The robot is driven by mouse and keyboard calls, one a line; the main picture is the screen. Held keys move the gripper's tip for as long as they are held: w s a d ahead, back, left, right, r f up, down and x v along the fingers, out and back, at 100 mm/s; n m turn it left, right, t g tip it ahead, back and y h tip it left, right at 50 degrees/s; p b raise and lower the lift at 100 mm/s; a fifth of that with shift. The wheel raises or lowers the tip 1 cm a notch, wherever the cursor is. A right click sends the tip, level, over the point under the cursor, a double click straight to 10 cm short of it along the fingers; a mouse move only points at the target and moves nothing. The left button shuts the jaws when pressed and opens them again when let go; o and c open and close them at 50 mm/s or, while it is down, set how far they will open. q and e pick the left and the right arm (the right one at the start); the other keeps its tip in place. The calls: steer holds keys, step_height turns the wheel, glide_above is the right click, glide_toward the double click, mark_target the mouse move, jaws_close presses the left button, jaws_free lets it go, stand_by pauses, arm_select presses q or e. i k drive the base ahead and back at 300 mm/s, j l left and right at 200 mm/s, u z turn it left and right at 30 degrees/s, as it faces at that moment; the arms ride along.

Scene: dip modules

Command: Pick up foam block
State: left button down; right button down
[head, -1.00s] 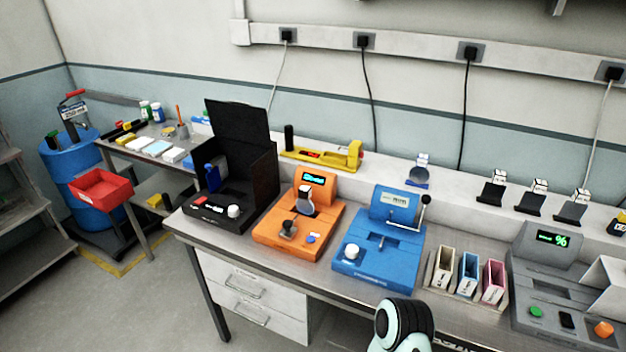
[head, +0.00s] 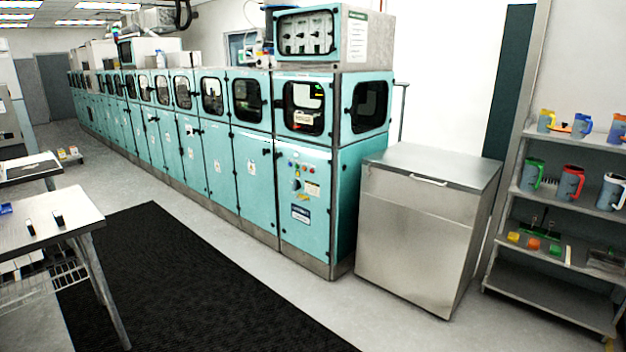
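I cannot make out a foam block in the head view. Neither of my grippers is in view.
A long row of teal cabinets (head: 255,185) runs along the back. A steel chest (head: 415,240) stands right of it. A shelf rack (head: 545,290) with several jugs is at far right. A table (head: 75,210) is at left. A black mat (head: 180,290) covers the floor between.

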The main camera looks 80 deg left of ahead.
mark_target(30, 228)
steer(key=u, duration=1.55)
steer(key=j+u, duration=0.25)
steer(key=u, duration=0.25)
steer(key=i+j+u, duration=0.15)
steer(key=u, duration=0.3)
steer(key=i+j+u, duration=0.1)
steer(key=j+u, duration=0.2)
steer(key=u, duration=0.2)
steer(key=i+j+u, duration=0.5)
steer(key=i+u, duration=0.25)
steer(key=i+j+u, duration=0.1)
steer(key=i+u, duration=0.15)
steer(key=u, duration=0.15)
steer(key=i+u, duration=0.15)
steer(key=i, duration=1.35)
steer(key=i+l, duration=0.15)
steer(key=l, duration=0.2)
steer(key=i+l, duration=0.1)
steer(key=l, duration=0.25)
steer(key=i+l, duration=0.15)
steer(key=l, duration=0.2)
steer(key=i+l, duration=0.15)
steer(key=l, duration=0.2)
steer(key=u, duration=0.05)
